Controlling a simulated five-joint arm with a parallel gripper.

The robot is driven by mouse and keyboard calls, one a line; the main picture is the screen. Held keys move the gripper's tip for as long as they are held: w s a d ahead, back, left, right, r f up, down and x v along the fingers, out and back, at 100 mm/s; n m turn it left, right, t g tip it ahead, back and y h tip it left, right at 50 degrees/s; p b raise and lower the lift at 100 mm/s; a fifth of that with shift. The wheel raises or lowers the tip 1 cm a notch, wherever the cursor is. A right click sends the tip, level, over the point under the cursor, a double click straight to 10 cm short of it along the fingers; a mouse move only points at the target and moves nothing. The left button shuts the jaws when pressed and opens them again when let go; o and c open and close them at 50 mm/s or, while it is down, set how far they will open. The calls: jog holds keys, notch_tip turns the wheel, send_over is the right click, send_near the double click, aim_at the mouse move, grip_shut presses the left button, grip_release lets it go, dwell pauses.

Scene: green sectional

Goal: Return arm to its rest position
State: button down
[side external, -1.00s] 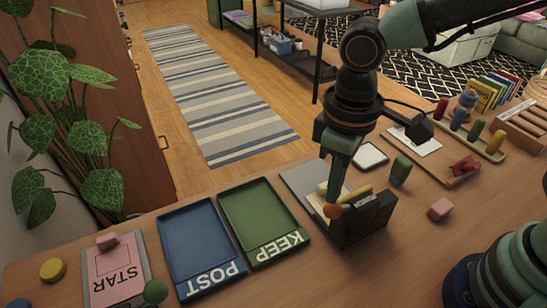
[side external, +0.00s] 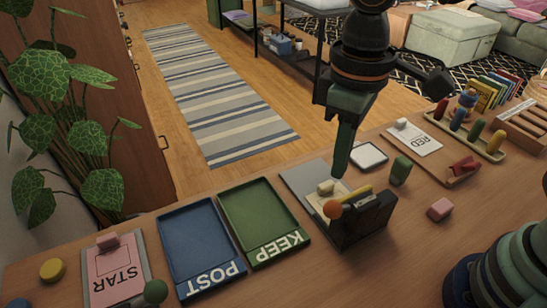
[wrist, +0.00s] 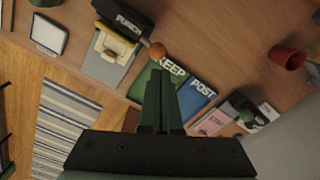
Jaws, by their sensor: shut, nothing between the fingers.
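My gripper (side external: 341,160) is shut and empty. In the side external view it points down, raised behind the black punch (side external: 362,220), which has a yellow lever and an orange ball knob (side external: 333,209). The wrist view shows the shut fingers (wrist: 160,80) over the scene, with the punch (wrist: 122,20) at the upper left, its orange knob (wrist: 157,50) beside the fingers. A small cream block (side external: 325,187) sits on the plate by the punch.
The green KEEP tray (side external: 236,204) and blue POST tray (side external: 186,222) lie left of the punch. The pink STAR card (side external: 113,278) is farther left.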

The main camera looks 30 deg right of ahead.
jog(key=w+d+r+m+t, duration=0.1)
jog(key=d+m+t, duration=0.1)
jog(key=d, duration=0.8)
jog(key=w+d+r+m+t, duration=0.1)
jog(key=w+d+m+t, duration=0.1)
jog(key=d, duration=0.8)
jog(key=shift+d+r+m+t, duration=0.3)
jog(key=shift+m+t, duration=0.5)
jog(key=shift+m, duration=0.2)
